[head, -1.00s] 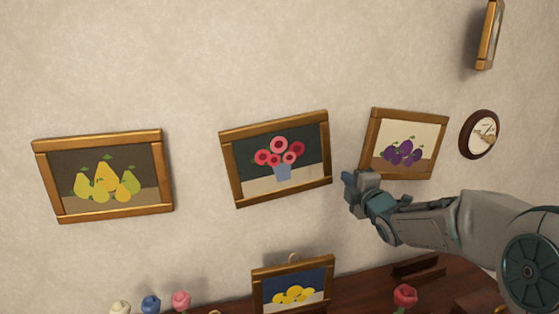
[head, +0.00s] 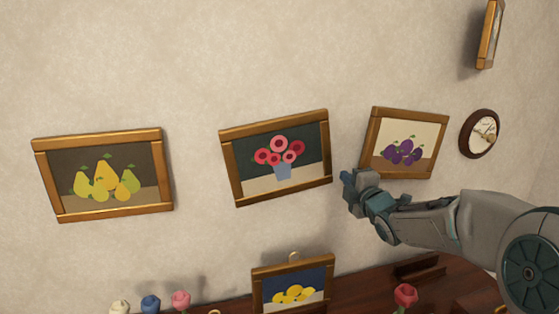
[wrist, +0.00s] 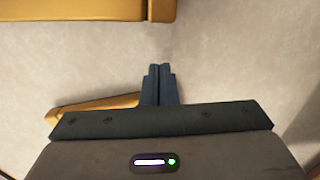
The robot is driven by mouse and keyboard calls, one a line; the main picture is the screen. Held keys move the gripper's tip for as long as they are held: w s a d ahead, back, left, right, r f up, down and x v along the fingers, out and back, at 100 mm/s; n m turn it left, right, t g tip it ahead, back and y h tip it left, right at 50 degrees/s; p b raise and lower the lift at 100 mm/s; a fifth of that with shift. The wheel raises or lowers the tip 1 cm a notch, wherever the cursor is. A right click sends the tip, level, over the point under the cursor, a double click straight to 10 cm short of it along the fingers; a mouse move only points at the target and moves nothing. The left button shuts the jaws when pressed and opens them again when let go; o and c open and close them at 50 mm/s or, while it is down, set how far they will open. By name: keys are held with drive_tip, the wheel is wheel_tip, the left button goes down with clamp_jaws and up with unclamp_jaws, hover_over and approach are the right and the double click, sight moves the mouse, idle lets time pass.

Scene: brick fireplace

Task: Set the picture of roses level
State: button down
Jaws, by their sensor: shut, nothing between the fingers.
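The picture of roses (head: 283,152) hangs on the wall in the middle of the head view, pink and red flowers in a blue pot within a gold-brown frame. It is tilted, its right side higher than its left. My gripper (head: 347,181) is shut and empty, just right of the picture's lower right corner; I cannot tell whether it touches the frame. In the wrist view my closed fingers (wrist: 158,84) point at bare wall, with gold frame pieces above and at lower left; which pictures these belong to is unclear.
A pears picture (head: 106,176) hangs at left and a plums picture (head: 408,146) close at right, above my arm. A round clock (head: 479,134) is farther right. Below, a lemons picture (head: 292,294) and flowers, including a red one (head: 404,295), stand near a dark wooden surface (head: 362,290).

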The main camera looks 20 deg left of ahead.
drive_tip(key=shift+s+a+b, duration=0.6)
drive_tip(key=shift+a+b, duration=0.25)
drive_tip(key=shift+b, duration=0.15)
drive_tip(key=shift+s+a+b, duration=0.55)
drive_tip(key=shift+a+b, duration=0.3)
drive_tip(key=shift+b, duration=0.15)
idle(1.4)
drive_tip(key=shift+d, duration=0.1)
approach(331, 177)
drive_tip(key=shift+w+d, duration=0.55)
drive_tip(key=shift+d, duration=0.2)
drive_tip(key=shift+f+b, duration=0.1)
drive_tip(key=shift+b, duration=0.35)
idle(0.4)
